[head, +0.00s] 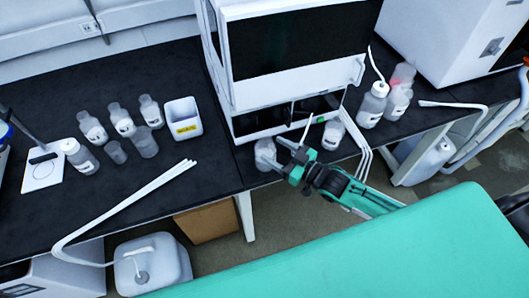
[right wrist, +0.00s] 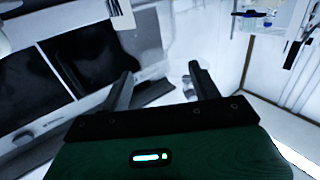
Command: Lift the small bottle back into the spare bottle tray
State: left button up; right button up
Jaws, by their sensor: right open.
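A small clear bottle (head: 265,152) stands on the black bench near its front edge, below the white instrument stack. My right gripper (head: 281,158) is just to the right of this bottle, with its fingers pointing toward it. In the right wrist view the two dark fingers (right wrist: 164,82) are spread apart, and I see no bottle clearly held between them. I cannot tell whether a finger touches the bottle. I cannot make out a spare bottle tray for certain. My left gripper is not in view.
The instrument stack (head: 290,50) rises behind my right gripper. A labelled bottle (head: 333,134) stands to the right of it, near white tubes. Several bottles and a white bin (head: 182,117) stand on the left bench (head: 200,205). Larger bottles (head: 372,104) stand at right.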

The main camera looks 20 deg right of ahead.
aim_at(260, 139)
jog(key=shift+x, duration=0.85)
jog(key=p+x, duration=0.1)
jog(key=x, duration=0.1)
jog(key=p+x, duration=0.1)
jog(key=x, duration=0.1)
jog(key=shift+w+d+f, duration=0.15)
jog(key=shift+w, duration=0.3)
jog(key=shift+w+f, duration=0.1)
jog(key=shift+w, duration=0.15)
grip_shut()
